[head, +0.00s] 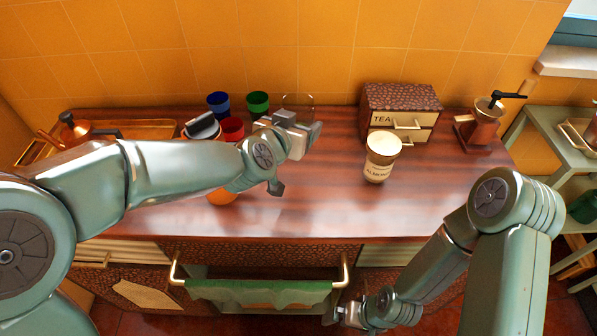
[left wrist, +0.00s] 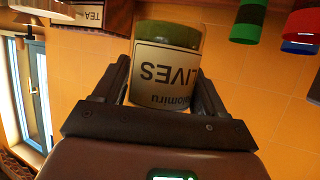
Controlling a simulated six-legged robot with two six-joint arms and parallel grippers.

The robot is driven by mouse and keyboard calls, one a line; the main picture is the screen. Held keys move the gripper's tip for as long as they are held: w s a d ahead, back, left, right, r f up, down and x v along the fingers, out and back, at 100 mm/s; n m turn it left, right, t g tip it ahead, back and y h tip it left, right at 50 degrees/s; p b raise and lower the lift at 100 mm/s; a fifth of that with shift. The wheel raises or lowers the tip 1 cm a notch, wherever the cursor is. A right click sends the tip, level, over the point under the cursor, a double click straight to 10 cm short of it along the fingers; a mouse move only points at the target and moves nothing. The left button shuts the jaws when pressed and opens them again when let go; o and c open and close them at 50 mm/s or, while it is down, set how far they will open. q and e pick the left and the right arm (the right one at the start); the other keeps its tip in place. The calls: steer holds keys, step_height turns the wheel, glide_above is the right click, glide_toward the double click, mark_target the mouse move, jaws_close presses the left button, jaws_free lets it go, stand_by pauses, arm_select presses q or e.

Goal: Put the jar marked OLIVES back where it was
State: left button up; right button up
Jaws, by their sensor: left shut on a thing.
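The jar marked OLIVES (left wrist: 166,72) shows in the left wrist view, upside down in that picture, with a cream label reading "LIVES" and a greenish band. It sits between the two fingers of my left gripper (left wrist: 160,85), which is shut on it. In the head view my left gripper (head: 300,132) is over the back middle of the wooden counter (head: 300,205); I cannot make out the jar there. My right gripper (head: 348,316) hangs low in front of the counter, and its jaws are too small to read.
A jar marked ALMONDS (head: 379,170) stands right of centre, before a drawer box marked TEA (head: 402,97). Blue (head: 218,104), green (head: 257,103) and red (head: 231,129) cups stand back left. A green towel (head: 258,292) hangs in front. The counter's front middle is clear.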

arm_select(q)
step_height(320, 180, down, 6)
steer(key=shift+f+b, duration=0.15)
steer(key=shift+b, duration=0.4)
step_height(320, 180, down, 5)
steer(key=shift+w+f+b, duration=0.1)
steer(key=shift+b, duration=0.2)
arm_select(e)
steer(key=f, duration=0.2)
steer(key=shift+s+f, duration=0.2)
steer(key=shift+f, duration=0.2)
arm_select(q)
steer(key=shift+d, duration=0.1)
steer(key=o, duration=1.4)
arm_select(e)
steer(key=shift+f, duration=0.15)
